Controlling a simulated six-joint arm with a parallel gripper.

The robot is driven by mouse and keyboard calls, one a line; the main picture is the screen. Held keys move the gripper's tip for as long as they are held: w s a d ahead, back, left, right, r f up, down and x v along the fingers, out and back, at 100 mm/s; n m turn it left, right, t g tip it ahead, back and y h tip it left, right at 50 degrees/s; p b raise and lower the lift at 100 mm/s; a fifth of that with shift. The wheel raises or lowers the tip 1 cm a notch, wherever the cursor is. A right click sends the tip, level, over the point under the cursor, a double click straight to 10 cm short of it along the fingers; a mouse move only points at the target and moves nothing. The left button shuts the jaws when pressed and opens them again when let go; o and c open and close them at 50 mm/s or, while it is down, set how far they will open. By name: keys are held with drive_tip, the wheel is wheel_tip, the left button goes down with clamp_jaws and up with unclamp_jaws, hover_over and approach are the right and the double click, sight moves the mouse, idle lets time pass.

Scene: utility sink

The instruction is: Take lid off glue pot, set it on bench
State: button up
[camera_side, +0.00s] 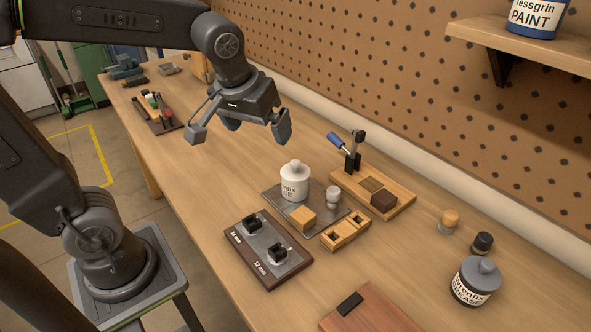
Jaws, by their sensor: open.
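The white glue pot (295,188) stands upright on a grey metal plate (272,199) on the wooden bench (213,163). Its pale lid (295,168), with a round knob, sits on top of the pot. My gripper (238,136) is open and empty. It hangs in the air above the bench, up and to the left of the pot in the picture, apart from the lid.
A wooden block (303,217) and a small capped jar (333,197) stand near the pot. A clamp fixture (355,152) rises behind it, and a dark-topped board (268,262) lies in front. A grey-lidded jar (475,281) stands right. The bench left of the pot is clear.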

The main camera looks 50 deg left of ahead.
sight(295, 163)
drive_tip(key=w+a+f+n+g+y, duration=0.1)
drive_tip(key=w+f+n, duration=0.3)
drive_tip(key=w, duration=0.5)
drive_tip(key=x, duration=1.3)
drive_tip(key=shift+s+a+f, duration=0.2)
drive_tip(key=shift+a+f, duration=0.15)
drive_tip(key=shift+f, duration=0.05)
drive_tip(key=c, duration=0.8)
drive_tip(key=shift+r, duration=0.15)
drive_tip(key=shift+c, duration=0.2)
